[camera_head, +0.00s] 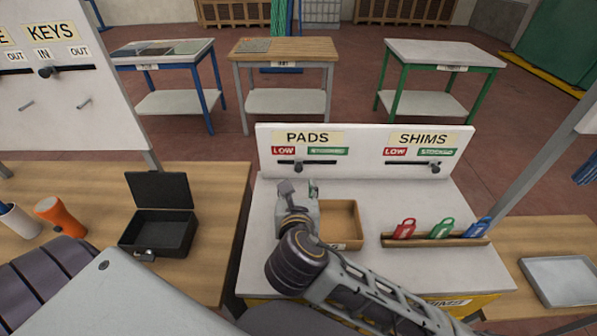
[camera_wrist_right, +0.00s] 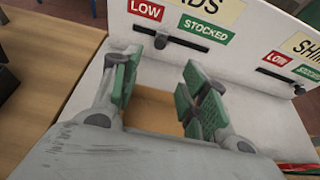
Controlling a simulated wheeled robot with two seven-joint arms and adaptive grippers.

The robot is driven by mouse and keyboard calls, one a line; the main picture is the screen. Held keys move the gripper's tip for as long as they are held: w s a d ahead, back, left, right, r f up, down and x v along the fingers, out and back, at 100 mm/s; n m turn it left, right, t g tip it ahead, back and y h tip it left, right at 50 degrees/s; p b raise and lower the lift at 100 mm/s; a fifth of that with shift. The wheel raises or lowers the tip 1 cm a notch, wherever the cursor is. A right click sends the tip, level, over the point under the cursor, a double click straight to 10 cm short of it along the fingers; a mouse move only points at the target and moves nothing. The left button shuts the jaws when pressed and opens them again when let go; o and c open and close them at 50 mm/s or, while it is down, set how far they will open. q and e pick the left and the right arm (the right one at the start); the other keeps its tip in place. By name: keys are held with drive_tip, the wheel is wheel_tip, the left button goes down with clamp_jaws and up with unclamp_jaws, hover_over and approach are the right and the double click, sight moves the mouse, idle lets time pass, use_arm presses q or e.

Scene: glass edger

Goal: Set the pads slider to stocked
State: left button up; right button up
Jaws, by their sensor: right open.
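The PADS slider (camera_head: 298,166) has a dark knob in a black slot on the white upright panel (camera_head: 365,150). The knob stands toward the left of the slot, on the red LOW side, with the green STOCKED label (camera_head: 328,151) to the right. In the right wrist view the knob (camera_wrist_right: 160,40) is just beyond the left finger's tip. My right gripper (camera_head: 299,188) is open and empty in front of and below the knob, with green pads on its fingers (camera_wrist_right: 160,85). I cannot tell whether a finger touches the knob. My left gripper is out of view.
The SHIMS slider (camera_head: 435,168) is on the same panel, at the right. An open wooden bin (camera_head: 341,218) lies under my right gripper. A rack (camera_head: 435,240) holds red, green and blue tags. A black open box (camera_head: 160,220) stands at left.

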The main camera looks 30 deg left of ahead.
sight(299, 170)
drive_tip(key=shift+p+x, duration=0.6)
drive_tip(key=shift+x, duration=6.25)
drive_tip(key=shift+f, duration=0.1)
clamp_jaws()
